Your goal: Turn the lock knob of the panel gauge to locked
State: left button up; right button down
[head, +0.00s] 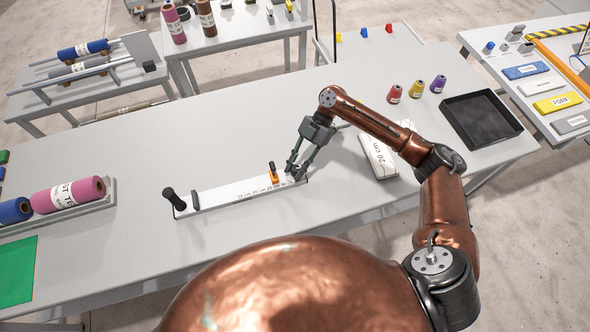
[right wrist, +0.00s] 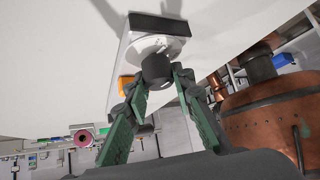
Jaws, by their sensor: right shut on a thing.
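The panel gauge is a long white bar (head: 225,191) with printed numbers, lying on the grey table. It has a black handle (head: 174,199) at its left end and an orange slider (head: 273,174) near its right end. My right gripper (head: 296,170) is at the right end of the gauge. In the right wrist view, its green fingers (right wrist: 155,92) are shut on the black lock knob (right wrist: 157,69), which stands on a round pale dial. In the head view the fingers hide most of the knob. I cannot read the dial marks. My left gripper is out of view.
A white block marked 20 cm (head: 378,157) lies right of the gauge, beneath my right arm. Small thread spools (head: 417,89) and a black tray (head: 482,118) are farther right. A pink roll (head: 68,196) is at the left. The table behind the gauge is clear.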

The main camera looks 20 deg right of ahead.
jog(key=shift+f+n+g+h+b, duration=0.1)
jog(key=shift+n+g+h+b, duration=0.55)
jog(key=shift+n, duration=0.55)
jog(key=c, duration=1.6)
grip_release()
jog(key=shift+w+d, duration=0.1)
jog(key=shift+w, duration=0.05)
jog(key=v, duration=1.2)
